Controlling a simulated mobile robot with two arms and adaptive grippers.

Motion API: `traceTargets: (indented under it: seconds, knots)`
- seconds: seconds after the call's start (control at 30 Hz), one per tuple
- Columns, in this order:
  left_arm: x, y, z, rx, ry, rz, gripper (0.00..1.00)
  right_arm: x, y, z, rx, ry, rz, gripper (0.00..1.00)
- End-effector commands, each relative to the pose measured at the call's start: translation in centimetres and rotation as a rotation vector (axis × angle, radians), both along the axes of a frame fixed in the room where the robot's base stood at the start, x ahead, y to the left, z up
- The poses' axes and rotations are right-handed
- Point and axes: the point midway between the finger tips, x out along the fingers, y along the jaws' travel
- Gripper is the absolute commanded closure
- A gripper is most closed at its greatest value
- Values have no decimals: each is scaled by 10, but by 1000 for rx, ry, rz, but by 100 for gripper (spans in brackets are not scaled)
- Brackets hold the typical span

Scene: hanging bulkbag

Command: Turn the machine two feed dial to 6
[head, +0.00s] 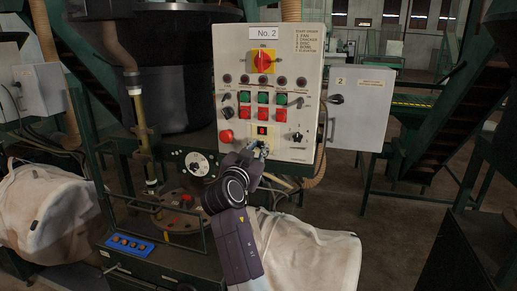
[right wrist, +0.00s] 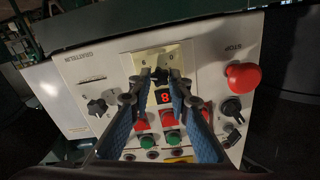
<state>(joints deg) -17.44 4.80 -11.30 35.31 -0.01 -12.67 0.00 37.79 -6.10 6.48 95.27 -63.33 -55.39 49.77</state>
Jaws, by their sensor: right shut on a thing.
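The machine two control panel (head: 305,85), labelled No. 2, stands upright in the middle of the head view. My right gripper (head: 258,150) reaches its lower middle, just under a small red digit display (head: 262,130). In the right wrist view the panel appears upside down. There my right gripper (right wrist: 161,82) is shut on the black feed dial (right wrist: 160,74), which sits on a pale plate (right wrist: 145,60) marked 6 and 0. The fingertips hide part of the dial, so its pointer direction is unclear. The display (right wrist: 165,97) looks like an 8, but I cannot be sure. My left gripper is not in view.
A red stop button (head: 226,136) and a black knob (head: 297,136) flank the dial area. Green and red buttons (head: 263,98) sit above the display. A grey box (head: 360,105) marked 2 is to the right.

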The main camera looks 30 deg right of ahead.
Motion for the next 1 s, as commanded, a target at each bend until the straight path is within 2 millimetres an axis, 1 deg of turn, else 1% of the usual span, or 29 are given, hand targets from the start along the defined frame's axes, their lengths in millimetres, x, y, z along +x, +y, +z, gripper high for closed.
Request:
traceTargets:
  seconds: [0.2,0.37,0.67,1.0]
  knots:
    - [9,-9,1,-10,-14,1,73,0,-1,0,-27,31,0,100]
    - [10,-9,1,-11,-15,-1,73,0,-1,1,-81,92,-1,100]
    - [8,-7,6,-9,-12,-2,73,0,-1,2,-251,289,-1,100]
    - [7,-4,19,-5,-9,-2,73,0,-2,4,-456,528,-3,100]
